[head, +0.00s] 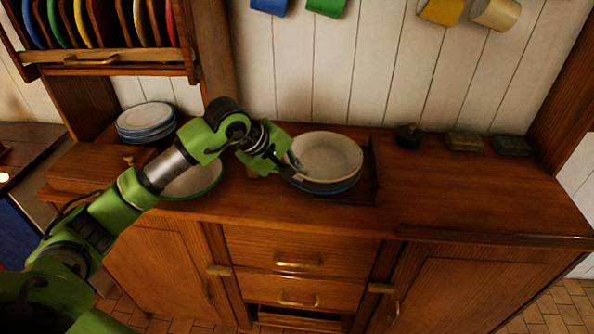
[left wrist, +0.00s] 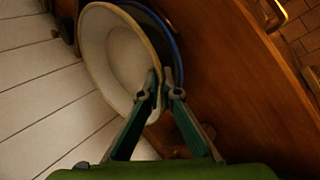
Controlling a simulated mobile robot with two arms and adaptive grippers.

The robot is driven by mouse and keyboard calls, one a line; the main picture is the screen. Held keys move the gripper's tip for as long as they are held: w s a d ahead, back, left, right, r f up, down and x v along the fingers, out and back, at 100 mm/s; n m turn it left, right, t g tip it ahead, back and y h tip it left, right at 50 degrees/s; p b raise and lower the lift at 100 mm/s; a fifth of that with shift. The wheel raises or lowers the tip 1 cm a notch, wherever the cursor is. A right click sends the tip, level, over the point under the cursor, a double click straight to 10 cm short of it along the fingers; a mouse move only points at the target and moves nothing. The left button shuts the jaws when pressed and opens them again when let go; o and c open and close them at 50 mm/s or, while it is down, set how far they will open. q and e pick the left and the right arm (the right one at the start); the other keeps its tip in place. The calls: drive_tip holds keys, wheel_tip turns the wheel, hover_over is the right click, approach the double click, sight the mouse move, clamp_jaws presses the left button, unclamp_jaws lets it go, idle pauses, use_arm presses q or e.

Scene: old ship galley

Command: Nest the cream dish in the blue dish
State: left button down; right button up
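The cream dish (head: 330,156) is at the middle of the wooden counter, directly over the blue dish (head: 336,189), whose blue edge shows below its front. In the left wrist view the cream dish (left wrist: 108,50) overlaps the blue dish (left wrist: 170,38), which shows as a rim on the right. I cannot tell whether the cream dish rests fully in it. My left gripper (head: 293,170) is at the cream dish's left rim. In the left wrist view its fingers (left wrist: 160,88) are close together with the rim between them. My right gripper is not in view.
A green-rimmed dish (head: 195,181) lies left, partly behind my arm. A stack of blue-rimmed plates (head: 146,119) stands back left. A dark lidded pot (head: 409,136) and small tins (head: 464,141) stand at the back right. The counter's right front is clear. Mugs (head: 440,10) hang above.

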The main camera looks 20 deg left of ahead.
use_arm(q)
drive_tip(key=shift+f+b, duration=0.35)
drive_tip(key=shift+b, duration=0.1)
idle(0.3)
drive_tip(key=c, duration=2.2)
unclamp_jaws()
drive_tip(key=shift+s+f, duration=0.1)
drive_tip(key=shift+f, duration=0.05)
drive_tip(key=shift+r+p, duration=0.5)
drive_tip(key=shift+r, duration=0.4)
drive_tip(key=shift+r+p, duration=1.65)
drive_tip(key=shift+r, duration=1.6)
